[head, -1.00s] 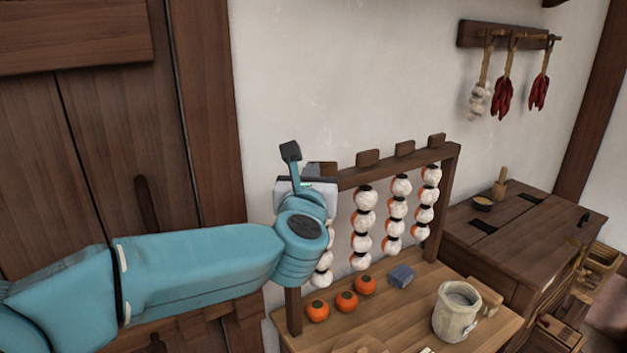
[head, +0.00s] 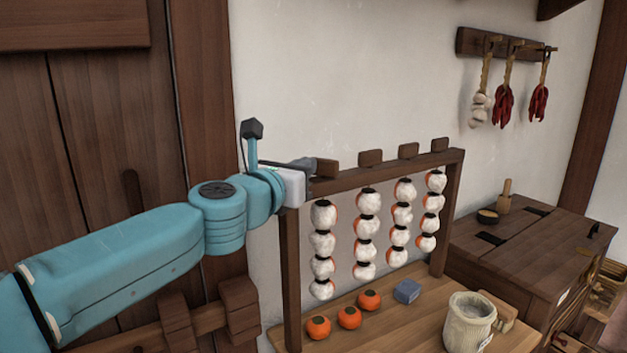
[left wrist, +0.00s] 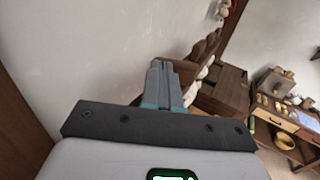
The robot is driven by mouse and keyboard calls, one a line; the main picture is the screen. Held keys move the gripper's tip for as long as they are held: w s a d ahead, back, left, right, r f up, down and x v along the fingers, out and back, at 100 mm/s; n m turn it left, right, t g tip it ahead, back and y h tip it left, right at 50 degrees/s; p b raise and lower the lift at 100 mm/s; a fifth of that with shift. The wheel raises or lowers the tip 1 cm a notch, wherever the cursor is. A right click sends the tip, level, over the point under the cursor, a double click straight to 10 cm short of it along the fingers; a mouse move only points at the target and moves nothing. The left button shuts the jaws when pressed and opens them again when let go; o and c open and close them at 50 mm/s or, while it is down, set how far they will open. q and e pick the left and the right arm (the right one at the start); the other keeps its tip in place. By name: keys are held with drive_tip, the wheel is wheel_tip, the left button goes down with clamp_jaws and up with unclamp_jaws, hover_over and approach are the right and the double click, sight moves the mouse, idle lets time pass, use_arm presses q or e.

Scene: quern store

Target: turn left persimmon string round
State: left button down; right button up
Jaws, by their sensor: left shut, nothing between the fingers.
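The left persimmon string (head: 322,243) hangs at the left end of a wooden rack (head: 387,171) in the head view. Its fruits are mostly white-coated, with some orange at the edges and dark bands between them. Three more strings hang to its right. My left gripper (head: 303,166) is at the rack's upper left corner, above the left string and beside the leftmost wooden block (head: 325,168). Its fingers (left wrist: 161,80) are shut together with nothing between them in the left wrist view. The head view does not show clearly whether they touch the block. My right gripper is not in view.
Three orange persimmons (head: 349,317), a blue-grey block (head: 407,291) and a pale pot (head: 469,321) stand on the wooden table (head: 420,285) below. A dark chest (head: 530,245) is at the right. Garlic and red peppers (head: 503,105) hang on the wall.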

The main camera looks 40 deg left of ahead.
use_arm(q)
drive_tip(key=m+h, duration=0.1)
drive_tip(key=a+h, duration=0.1)
drive_tip(key=shift+f+m+h+b, duration=0.2)
drive_tip(key=shift+m+h+b, duration=0.1)
drive_tip(key=shift+m+b, duration=0.1)
drive_tip(key=m+h, duration=0.1)
drive_tip(key=h, duration=0.2)
drive_tip(key=shift+w+m+b, duration=0.25)
drive_tip(key=shift+m+b, duration=0.1)
drive_tip(key=shift+m, duration=0.05)
drive_tip(key=h, duration=0.1)
drive_tip(key=m+h, duration=0.1)
drive_tip(key=shift+w+a+r+m+g+h, duration=0.15)
drive_tip(key=shift+w+a+m+g+h, duration=0.05)
drive_tip(key=shift+a+m+g+h, duration=0.15)
drive_tip(key=shift+w+p, duration=0.15)
drive_tip(key=shift+p, duration=0.3)
drive_tip(key=shift+a, duration=0.15)
